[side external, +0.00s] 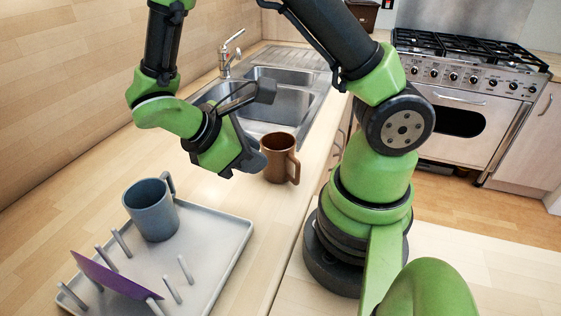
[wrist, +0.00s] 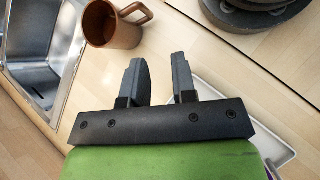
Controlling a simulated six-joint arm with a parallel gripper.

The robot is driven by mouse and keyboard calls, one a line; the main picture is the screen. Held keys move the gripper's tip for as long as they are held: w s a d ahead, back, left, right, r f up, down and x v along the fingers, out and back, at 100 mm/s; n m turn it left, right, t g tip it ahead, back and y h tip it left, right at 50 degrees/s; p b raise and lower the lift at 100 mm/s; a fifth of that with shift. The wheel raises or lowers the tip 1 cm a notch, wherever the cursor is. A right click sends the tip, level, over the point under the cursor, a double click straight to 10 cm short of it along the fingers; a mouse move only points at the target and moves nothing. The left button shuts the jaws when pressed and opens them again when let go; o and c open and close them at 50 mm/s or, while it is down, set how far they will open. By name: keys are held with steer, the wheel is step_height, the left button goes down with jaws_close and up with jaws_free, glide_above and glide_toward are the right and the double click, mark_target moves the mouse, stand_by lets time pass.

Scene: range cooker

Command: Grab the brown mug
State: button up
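The brown mug (side external: 279,158) stands upright on the wooden counter, in front of the sink, with its handle toward the right in the side view. In the wrist view the brown mug (wrist: 110,27) is at the top left, with its handle toward the upper right. My gripper (side external: 243,168) is just left of the mug in the side view, at about its height. In the wrist view my gripper (wrist: 157,72) has its two fingers apart with nothing between them. The mug lies beyond the fingertips, off to the left. Whether a finger touches it cannot be told.
A grey-blue mug (side external: 152,210) stands on a pale drying rack (side external: 224,262) with pegs and a purple plate (side external: 114,277). A double sink (side external: 283,101) with a tap lies behind. A range cooker (side external: 470,92) is at the right. Counter left of my gripper is clear.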

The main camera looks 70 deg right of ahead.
mark_target(296, 175)
steer(key=d+f+n+h, duration=0.1)
steer(key=f+n, duration=0.1)
steer(key=s+d+f+n+h, duration=0.1)
steer(key=d+f+h, duration=0.1)
steer(key=f, duration=0.1)
steer(key=s+d+f+n+h, duration=0.1)
steer(key=d+f+n+h, duration=0.1)
steer(key=f, duration=0.1)
steer(key=shift+s+d+f+n, duration=0.15)
steer(key=shift+d+f+n, duration=0.05)
steer(key=shift+f+n, duration=0.1)
steer(key=x, duration=0.5)
steer(key=shift+s+d+f, duration=0.1)
steer(key=shift+s+f, duration=0.1)
steer(key=shift+f, duration=0.2)
jaws_close()
